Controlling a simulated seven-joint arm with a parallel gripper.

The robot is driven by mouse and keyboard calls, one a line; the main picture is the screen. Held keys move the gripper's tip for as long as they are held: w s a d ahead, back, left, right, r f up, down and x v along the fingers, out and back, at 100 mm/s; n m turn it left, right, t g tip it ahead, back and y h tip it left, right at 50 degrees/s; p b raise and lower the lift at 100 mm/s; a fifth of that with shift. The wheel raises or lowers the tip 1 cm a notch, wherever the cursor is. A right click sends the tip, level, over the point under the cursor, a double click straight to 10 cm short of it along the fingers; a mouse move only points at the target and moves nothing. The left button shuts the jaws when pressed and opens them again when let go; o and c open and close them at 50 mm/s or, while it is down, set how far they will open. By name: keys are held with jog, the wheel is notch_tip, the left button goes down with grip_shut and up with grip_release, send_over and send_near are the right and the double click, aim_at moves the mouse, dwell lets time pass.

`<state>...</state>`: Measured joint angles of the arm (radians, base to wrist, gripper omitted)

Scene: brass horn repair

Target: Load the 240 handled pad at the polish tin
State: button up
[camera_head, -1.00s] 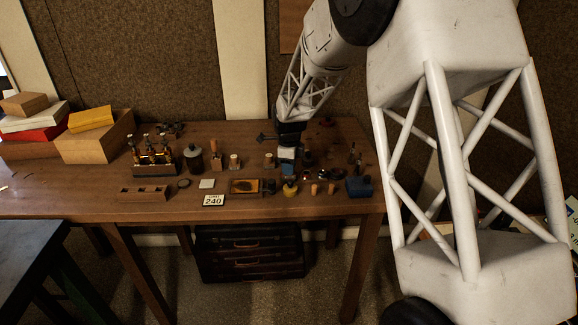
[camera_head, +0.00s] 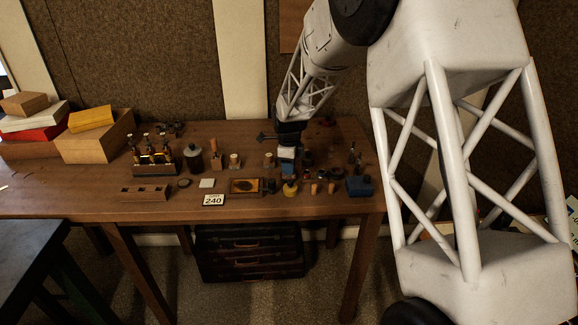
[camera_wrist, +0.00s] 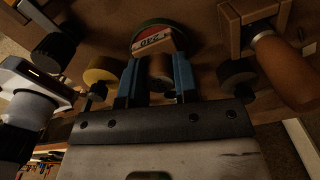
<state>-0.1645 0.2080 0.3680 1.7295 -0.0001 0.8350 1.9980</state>
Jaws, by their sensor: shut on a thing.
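In the wrist view my gripper (camera_wrist: 158,80) has its two blue fingers closed around a short brown wooden handle (camera_wrist: 160,70). Just beyond it is a round pad (camera_wrist: 150,30) with a green rim and a red and white label reading 240. It looks like the head of the handled pad, though the join is hidden. In the head view my gripper (camera_head: 288,170) points down, low over the right half of the bench; the pad cannot be made out there. A flat tray (camera_head: 246,186) with a dark and amber round patch lies left of it; I cannot tell whether this is the polish tin.
A yellow-topped piece (camera_wrist: 101,76) stands close left of the fingers, and a dark round knob (camera_wrist: 237,76) close right. A 240 card (camera_head: 213,200) lies at the front edge of the bench (camera_head: 90,202). A blue box (camera_head: 360,186) stands at right. The bench's left front is clear.

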dwell(0.5)
jog(key=shift+r, duration=3.45)
jog(key=shift+d, duration=0.1)
jog(key=w+d+r+n, duration=0.3)
jog(key=d+n, duration=0.3)
jog(key=n, duration=0.4)
jog(key=w+d+r+n, duration=0.3)
jog(key=d+n, duration=0.3)
jog(key=n, duration=0.5)
jog(key=shift+w+d+r, duration=0.25)
jog(key=shift+w+d, duration=0.15)
jog(key=shift+w, duration=0.25)
